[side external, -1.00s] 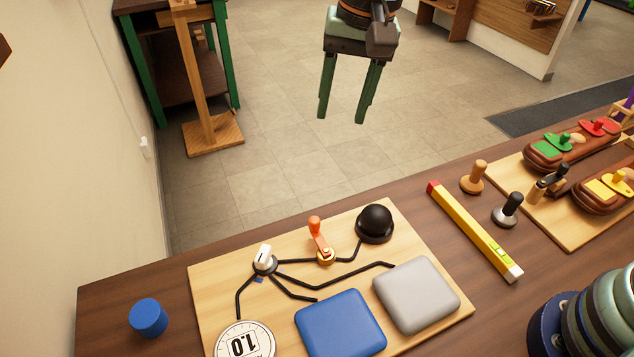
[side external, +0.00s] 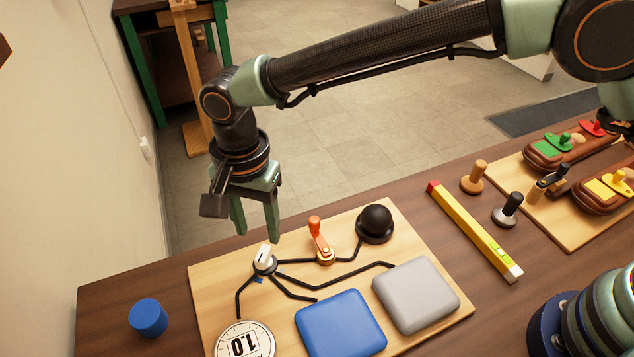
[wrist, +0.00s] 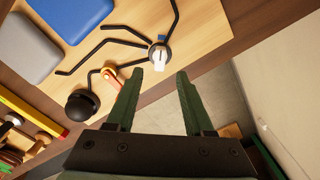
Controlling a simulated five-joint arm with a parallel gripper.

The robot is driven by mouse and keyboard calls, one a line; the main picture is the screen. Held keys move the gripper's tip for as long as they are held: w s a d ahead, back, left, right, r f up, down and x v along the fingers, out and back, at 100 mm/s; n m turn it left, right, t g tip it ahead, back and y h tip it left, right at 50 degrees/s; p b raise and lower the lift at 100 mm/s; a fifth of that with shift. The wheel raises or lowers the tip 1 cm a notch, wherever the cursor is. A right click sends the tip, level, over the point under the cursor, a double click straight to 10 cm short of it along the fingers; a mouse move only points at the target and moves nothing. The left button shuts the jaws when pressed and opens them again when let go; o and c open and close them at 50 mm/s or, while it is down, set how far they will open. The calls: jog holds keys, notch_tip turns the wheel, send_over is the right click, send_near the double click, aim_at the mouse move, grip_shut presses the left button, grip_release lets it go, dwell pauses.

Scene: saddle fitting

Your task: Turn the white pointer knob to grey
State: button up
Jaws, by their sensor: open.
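The white pointer knob (side external: 264,258) sits on the wooden board (side external: 215,290), on a dark round base with a small blue mark beside it. My gripper (side external: 257,238) is open and empty, pointing down above and behind the knob in the side view. In the wrist view the knob (wrist: 159,55) shows just beyond the spread green fingers (wrist: 168,78), apart from them. Which line its pointer faces is hard to tell.
An orange lever (side external: 319,240) and a black dome (side external: 375,223) stand on the board right of the knob. A blue cylinder (side external: 148,318) stands on the table at left. A yellow level (side external: 474,231) and two upright handles lie further right.

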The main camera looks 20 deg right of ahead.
aim_at(263, 252)
notch_tip(263, 252, down, 6)
jog(key=shift+f, duration=0.1)
dwell(0.4)
grip_shut()
